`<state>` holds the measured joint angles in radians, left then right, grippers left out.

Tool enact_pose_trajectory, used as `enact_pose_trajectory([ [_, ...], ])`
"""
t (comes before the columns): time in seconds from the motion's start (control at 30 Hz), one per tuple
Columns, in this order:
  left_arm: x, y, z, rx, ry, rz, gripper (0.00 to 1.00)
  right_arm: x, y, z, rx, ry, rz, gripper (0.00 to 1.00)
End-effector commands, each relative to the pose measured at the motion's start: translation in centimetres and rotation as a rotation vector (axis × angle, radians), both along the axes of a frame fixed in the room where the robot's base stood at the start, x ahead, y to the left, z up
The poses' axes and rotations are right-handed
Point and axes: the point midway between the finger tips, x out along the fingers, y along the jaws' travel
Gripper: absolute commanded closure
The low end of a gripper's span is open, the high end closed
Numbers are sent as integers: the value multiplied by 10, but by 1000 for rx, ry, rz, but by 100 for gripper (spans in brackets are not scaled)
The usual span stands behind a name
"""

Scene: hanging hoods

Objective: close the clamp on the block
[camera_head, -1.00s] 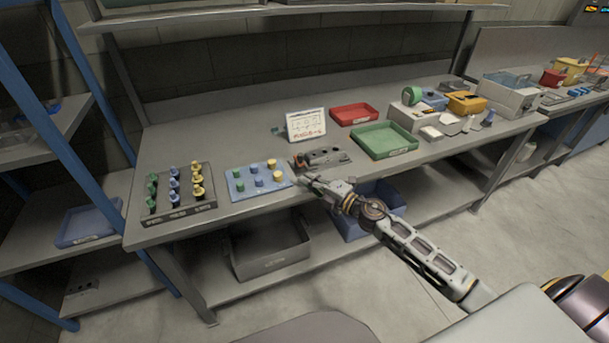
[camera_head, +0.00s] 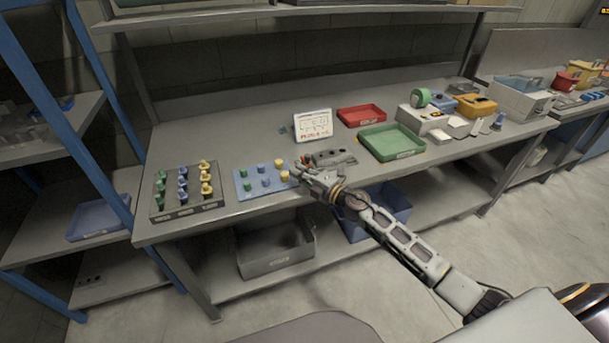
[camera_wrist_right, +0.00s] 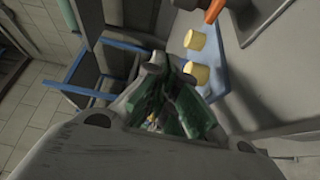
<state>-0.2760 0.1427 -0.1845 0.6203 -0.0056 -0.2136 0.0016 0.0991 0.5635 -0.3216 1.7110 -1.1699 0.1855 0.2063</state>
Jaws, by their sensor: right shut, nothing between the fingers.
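The clamp (camera_head: 330,157) is a dark grey fixture near the front edge of the bench, with an orange-red part (camera_head: 304,161) at its left end. In the right wrist view the orange part (camera_wrist_right: 214,10) shows at the top edge, beside a dark grey body (camera_wrist_right: 262,18). I cannot tell the block apart from the clamp. My right gripper (camera_head: 303,174) is shut and empty, just in front of the clamp's left end and covering part of it. In the wrist view the gripper (camera_wrist_right: 182,72) is apart from the orange part. My left gripper is not in view.
A blue board (camera_head: 246,189) with coloured pegs lies left of the gripper, close to it. A dark peg rack (camera_head: 160,210) is further left. A picture card (camera_head: 313,124) stands behind the clamp. Green (camera_head: 392,155) and red (camera_head: 362,122) trays lie to the right and behind.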

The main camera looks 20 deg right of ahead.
Motion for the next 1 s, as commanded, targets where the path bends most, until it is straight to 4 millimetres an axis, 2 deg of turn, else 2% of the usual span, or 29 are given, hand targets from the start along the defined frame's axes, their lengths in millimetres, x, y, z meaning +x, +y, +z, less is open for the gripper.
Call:
enact_pose_trajectory([
  [0.4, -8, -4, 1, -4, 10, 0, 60, 27, 17, 1, 2, 0, 1, 100],
  [0.7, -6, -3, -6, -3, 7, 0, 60, 32, -13, -2, 0, 1, 0, 100],
  [1.0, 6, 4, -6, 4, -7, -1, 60, 33, -24, -1, 1, 0, 1, 100],
])
